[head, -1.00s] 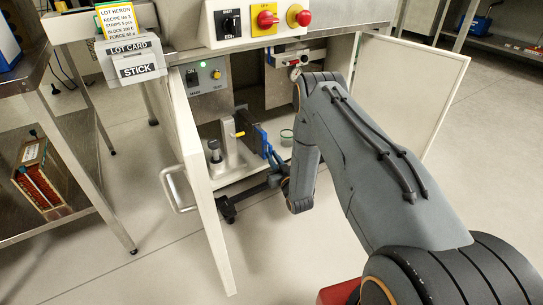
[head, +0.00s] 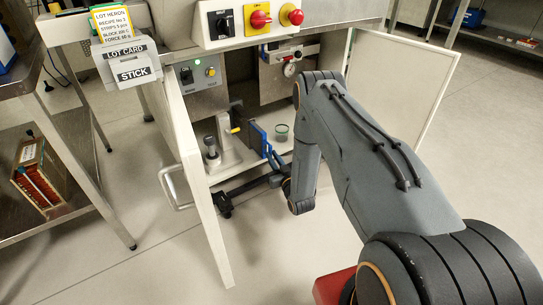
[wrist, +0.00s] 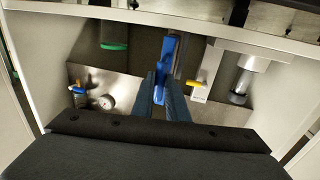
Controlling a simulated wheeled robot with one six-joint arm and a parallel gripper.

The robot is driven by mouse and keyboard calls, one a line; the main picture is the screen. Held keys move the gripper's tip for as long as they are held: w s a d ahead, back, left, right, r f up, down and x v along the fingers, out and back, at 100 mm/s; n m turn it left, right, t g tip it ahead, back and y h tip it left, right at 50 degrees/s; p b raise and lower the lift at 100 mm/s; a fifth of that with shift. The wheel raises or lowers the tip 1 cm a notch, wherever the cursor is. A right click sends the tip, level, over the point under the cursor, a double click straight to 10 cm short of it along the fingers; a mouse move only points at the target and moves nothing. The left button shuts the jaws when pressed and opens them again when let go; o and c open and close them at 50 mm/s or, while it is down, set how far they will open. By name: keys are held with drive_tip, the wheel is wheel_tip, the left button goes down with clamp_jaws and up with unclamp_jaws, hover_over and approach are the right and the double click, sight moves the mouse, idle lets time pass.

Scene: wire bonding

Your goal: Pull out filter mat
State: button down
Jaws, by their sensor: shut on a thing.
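The filter mat (head: 257,138) is a thin upright panel with a blue front edge, inside the open cabinet beside a grey post. In the wrist view its bright blue edge (wrist: 168,55) runs down to between my fingers. My gripper (head: 275,165) is low in the cabinet opening, partly hidden by my arm. In the wrist view my gripper (wrist: 160,95) is shut on the blue front part of the mat. The mat's rear is still inside the cabinet, and its far end is hard to see.
The open left door (head: 205,205) and right door (head: 395,95) flank the opening. A post with a yellow lever (head: 234,130) stands left of the mat, a green-rimmed cup (head: 282,132) right. A gauge (head: 289,69) hangs above. Floor in front is clear.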

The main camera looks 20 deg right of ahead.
drive_tip(key=s+d+p, duration=0.2)
drive_tip(key=s+p, duration=0.1)
drive_tip(key=s, duration=0.3)
drive_tip(key=shift+s+p, duration=0.25)
drive_tip(key=shift+p, duration=0.1)
idle(1.0)
idle(0.4)
